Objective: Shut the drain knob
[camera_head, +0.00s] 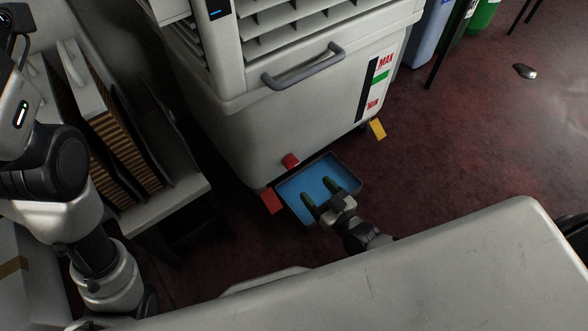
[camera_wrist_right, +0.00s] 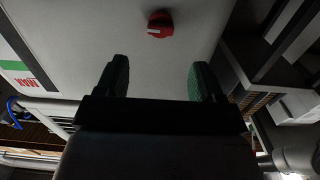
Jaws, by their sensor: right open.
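The red drain knob (camera_head: 290,160) sits low on the front of the white appliance (camera_head: 247,138). In the right wrist view the knob (camera_wrist_right: 160,24) is round with a pale stripe, on the pale panel beyond the fingertips. My right gripper (camera_head: 317,189) is open and empty above the blue-bottomed tray, short of the knob. In the right wrist view its dark green fingers (camera_wrist_right: 159,62) stand wide apart, with the knob lined up with the gap between them and not touched. My left arm shows at the left; its gripper is out of view.
The dark-rimmed tray (camera_head: 356,177) lies on the floor below the knob. Red (camera_head: 271,201) and yellow (camera_head: 377,129) tabs stick out at the appliance's base. A white surface (camera_head: 450,262) fills the lower right. A rack (camera_head: 120,150) stands left; dark red floor is open at right.

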